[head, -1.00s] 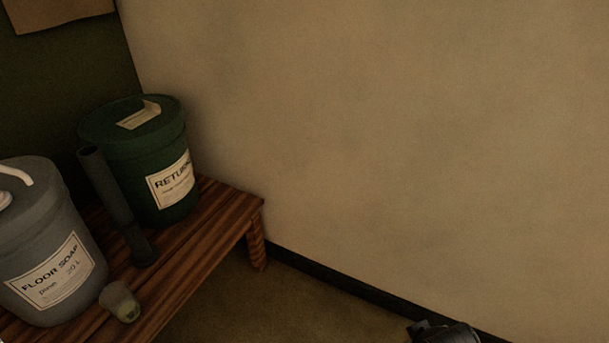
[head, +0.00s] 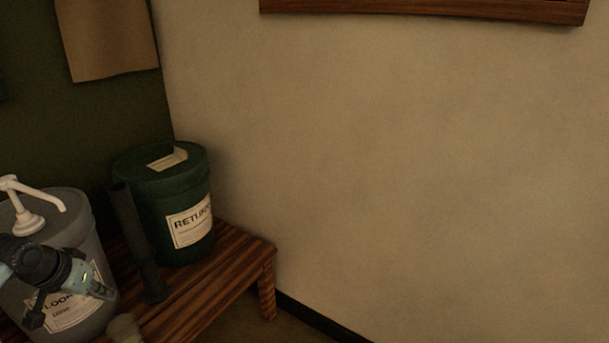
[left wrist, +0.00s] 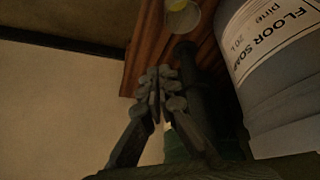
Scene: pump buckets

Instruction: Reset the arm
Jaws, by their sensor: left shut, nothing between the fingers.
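My left gripper (head: 106,292) is in front of the grey floor soap bucket (head: 85,243) in the head view and covers part of its label. In the left wrist view the fingers (left wrist: 158,96) are together with nothing between them. The bucket's wall and label (left wrist: 265,40) are to their right there, apart from them. A white pump (head: 30,208) stands on the bucket lid. My right gripper is not in view.
A wooden bench (head: 225,268) carries the floor soap bucket, a green return bucket (head: 160,215), a dark upright tube (head: 133,235) and a small cup (head: 124,328), partly cut off. The cup also shows in the left wrist view (left wrist: 183,17). A bare wall (head: 400,170) is at right.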

